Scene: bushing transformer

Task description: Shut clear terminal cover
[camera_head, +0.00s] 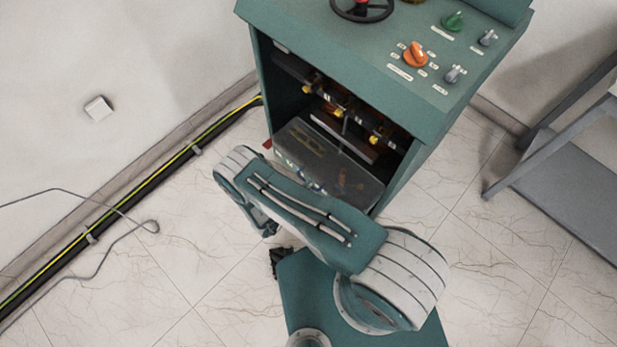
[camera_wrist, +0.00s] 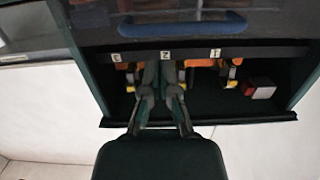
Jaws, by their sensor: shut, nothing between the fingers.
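The clear terminal cover (camera_head: 325,168) is open in the head view, a smoky see-through panel lying out at the lower front of the green cabinet's opening. In the wrist view, a dark panel that looks like the cover (camera_wrist: 100,28) fills the top, with a blue handle bar (camera_wrist: 183,25) across it. My gripper (camera_wrist: 163,62) is shut and empty. Its fingertips are below the blue handle in the picture, at the labelled strip in front of the terminals; I cannot tell whether they touch anything. In the head view my arm hides part of the cover, and the fingertips are not clear.
The green cabinet (camera_head: 262,75) has yellow-and-orange terminals inside, an orange knob (camera_head: 415,55) and a handwheel (camera_head: 362,8) on top. A grey metal frame (camera_head: 560,165) stands at the right. A cable run (camera_head: 140,193) follows the left wall. Tiled floor lies open between.

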